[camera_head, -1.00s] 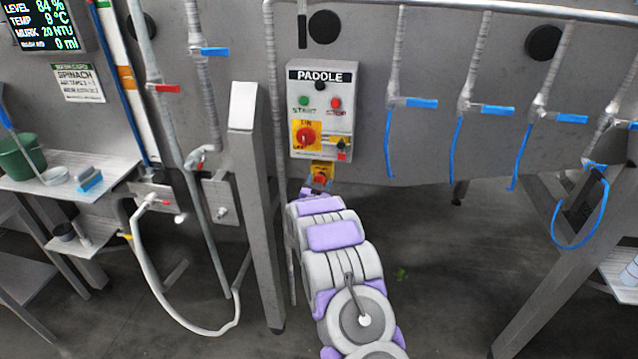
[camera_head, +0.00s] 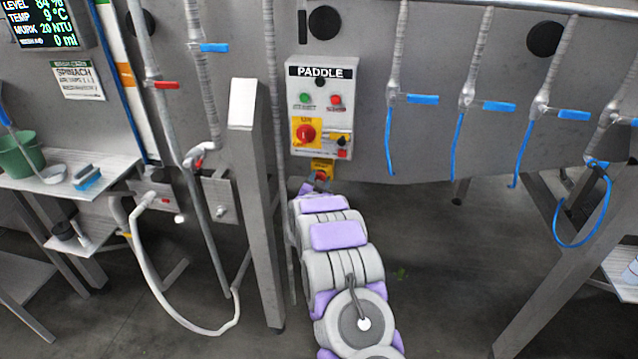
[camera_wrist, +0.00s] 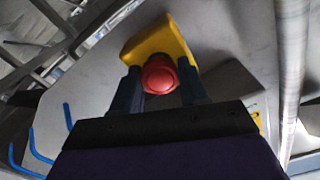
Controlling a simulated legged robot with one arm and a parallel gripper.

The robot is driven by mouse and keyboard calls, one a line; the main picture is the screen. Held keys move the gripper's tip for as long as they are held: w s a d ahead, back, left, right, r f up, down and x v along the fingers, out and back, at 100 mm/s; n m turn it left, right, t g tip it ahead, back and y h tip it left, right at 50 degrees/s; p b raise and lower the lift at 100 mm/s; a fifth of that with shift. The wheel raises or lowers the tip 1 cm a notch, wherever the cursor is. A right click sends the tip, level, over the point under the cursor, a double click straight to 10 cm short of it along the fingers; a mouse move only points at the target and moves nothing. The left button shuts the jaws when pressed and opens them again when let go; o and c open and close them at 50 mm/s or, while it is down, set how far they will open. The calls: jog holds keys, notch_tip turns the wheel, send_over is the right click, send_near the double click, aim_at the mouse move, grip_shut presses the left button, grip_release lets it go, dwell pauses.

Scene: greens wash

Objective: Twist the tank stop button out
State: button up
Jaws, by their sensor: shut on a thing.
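The tank stop button is a red mushroom knob (camera_wrist: 159,75) on a yellow box (camera_wrist: 158,40), seen in the wrist view. The yellow box (camera_head: 322,166) also shows in the head view, below the paddle control panel, with the red knob partly hidden by my arm. My gripper (camera_wrist: 161,82) has its two dark fingers on either side of the red knob, shut on it. How far out the knob stands cannot be told.
The grey paddle panel (camera_head: 320,108) above carries a green button, red buttons and a red rotary switch on yellow. A steel post (camera_head: 256,200) stands left of my arm. Blue-handled valves (camera_head: 422,99) hang at the right.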

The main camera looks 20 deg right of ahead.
jog(key=shift+m+b, duration=2.15)
jog(key=shift+m, duration=0.65)
jog(key=o, duration=1)
jog(key=shift+d, duration=0.1)
jog(key=shift+o, duration=0.2)
jog(key=p+v, duration=0.2)
jog(key=v, duration=1.5)
jog(key=shift+p, duration=0.4)
jog(key=shift+s+f, duration=0.1)
jog(key=shift+s, duration=0.05)
